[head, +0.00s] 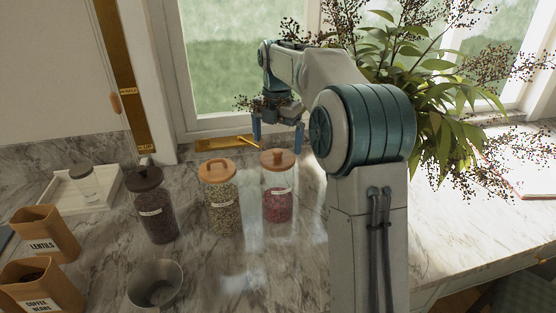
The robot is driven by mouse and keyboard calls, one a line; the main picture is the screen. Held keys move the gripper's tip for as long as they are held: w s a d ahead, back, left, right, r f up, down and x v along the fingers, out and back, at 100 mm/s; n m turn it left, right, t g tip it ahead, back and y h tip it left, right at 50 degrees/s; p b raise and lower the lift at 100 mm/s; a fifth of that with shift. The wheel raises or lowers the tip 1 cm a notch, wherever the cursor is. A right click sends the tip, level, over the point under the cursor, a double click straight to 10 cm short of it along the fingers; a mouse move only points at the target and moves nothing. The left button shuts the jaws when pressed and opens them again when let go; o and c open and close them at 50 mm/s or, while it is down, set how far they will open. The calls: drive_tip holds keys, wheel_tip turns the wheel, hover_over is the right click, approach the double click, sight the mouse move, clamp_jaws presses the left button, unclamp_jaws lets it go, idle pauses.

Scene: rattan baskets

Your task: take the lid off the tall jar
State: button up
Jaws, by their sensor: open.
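Three lidded glass jars stand in a row on the marble counter. The right jar (278,204) has a round orange-brown wooden lid (278,160) with a knob and red contents in its lower part. The middle jar (221,211) has a tan wooden lid and pale contents. The left jar (156,211) has a dark lid and dark contents. The right jar looks the tallest, but perspective makes this unsure. All lids are on. My gripper (278,138) is open and empty, pointing down above the right jar's lid, its blue fingers apart. The exact gap to the lid is unclear.
A metal bowl (155,284) stands in front of the left jar. Wooden boxes marked lentils (42,234) and coffee beans (42,286) and a white tray (62,192) are at left. A leafy plant (450,90) is right of my arm; the window is behind.

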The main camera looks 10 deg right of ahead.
sight(278, 151)
drive_tip(key=shift+f+p, duration=0.35)
drive_tip(key=shift+f, duration=2)
drive_tip(key=c, duration=0.8)
drive_tip(key=shift+r, duration=0.1)
